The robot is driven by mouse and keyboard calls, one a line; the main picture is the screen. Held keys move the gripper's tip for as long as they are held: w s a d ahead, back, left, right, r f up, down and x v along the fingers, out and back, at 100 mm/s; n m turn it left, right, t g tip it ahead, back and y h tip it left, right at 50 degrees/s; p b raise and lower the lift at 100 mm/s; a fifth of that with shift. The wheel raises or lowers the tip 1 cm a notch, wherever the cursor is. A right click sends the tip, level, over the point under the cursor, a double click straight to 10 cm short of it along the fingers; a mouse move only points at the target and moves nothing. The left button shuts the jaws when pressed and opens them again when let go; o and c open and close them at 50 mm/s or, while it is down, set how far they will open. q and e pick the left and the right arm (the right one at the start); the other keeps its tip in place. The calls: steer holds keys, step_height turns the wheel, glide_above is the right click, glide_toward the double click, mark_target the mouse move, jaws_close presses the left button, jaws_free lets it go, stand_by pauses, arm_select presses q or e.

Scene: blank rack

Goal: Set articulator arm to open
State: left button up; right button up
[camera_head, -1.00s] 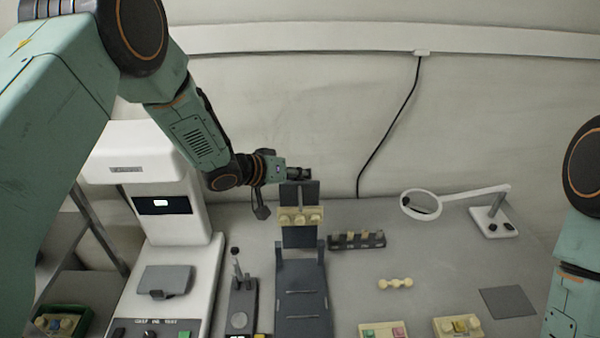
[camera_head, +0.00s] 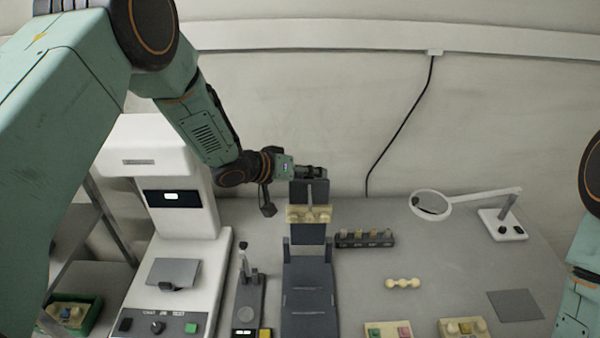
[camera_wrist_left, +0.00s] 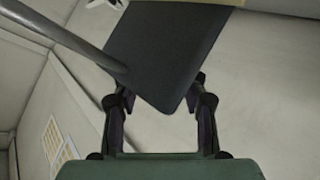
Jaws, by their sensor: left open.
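The articulator (camera_head: 310,285) is a dark grey device standing on the bench, with a flat base and an upright arm (camera_head: 308,235). The arm carries a cream block with several rounded lumps (camera_head: 309,214). My left gripper (camera_head: 312,172) is at the top end of the raised arm. In the left wrist view the dark arm plate (camera_wrist_left: 165,50) reaches down between the two open fingers (camera_wrist_left: 160,105); I cannot tell whether they touch it. A grey rod (camera_wrist_left: 70,40) crosses beside the plate. My right gripper is out of view; only part of my right arm shows at the right edge.
A white machine (camera_head: 170,240) with knobs stands to the left. A small dark lever device (camera_head: 248,300) is close beside the articulator. A dark rack (camera_head: 364,239), cream pieces (camera_head: 402,283) and a magnifier lamp (camera_head: 430,204) are to the right. A wall stands close behind.

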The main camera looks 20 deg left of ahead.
arm_select(q)
steer(key=v, duration=1.2)
steer(key=shift+a+f, duration=0.1)
steer(key=shift+f, duration=0.05)
